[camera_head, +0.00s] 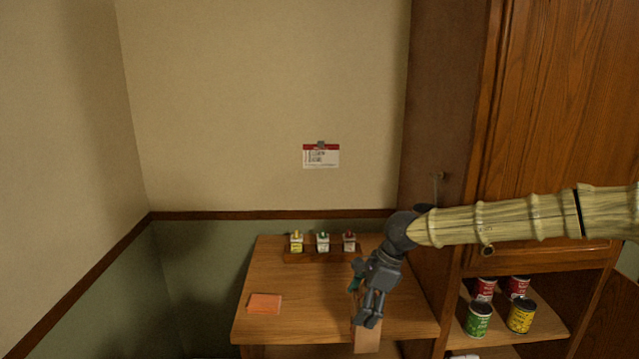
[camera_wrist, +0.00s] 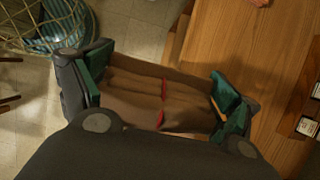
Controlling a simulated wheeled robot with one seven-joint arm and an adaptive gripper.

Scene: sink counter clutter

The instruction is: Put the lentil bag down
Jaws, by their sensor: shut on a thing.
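The lentil bag, a brown, creased pack with red marks, shows in the wrist view (camera_wrist: 150,92). It lies between the green-padded fingers of my gripper (camera_wrist: 160,82), which is shut on it. In the head view my gripper (camera_head: 366,308) points down over the front right part of the wooden table. A tan part of what seems to be the bag (camera_head: 367,340) shows below it at the front edge. In the wrist view the bag spans the table edge, with floor tiles to its left. Whether it touches the table cannot be told.
The wooden table (camera_head: 300,275) has an orange-pink flat block (camera_head: 264,303) at front left. Three small bottles stand on a rack (camera_head: 322,257) at the back. A cabinet stands close on the right, with several cans on its shelf (camera_head: 495,335). The table's middle is clear.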

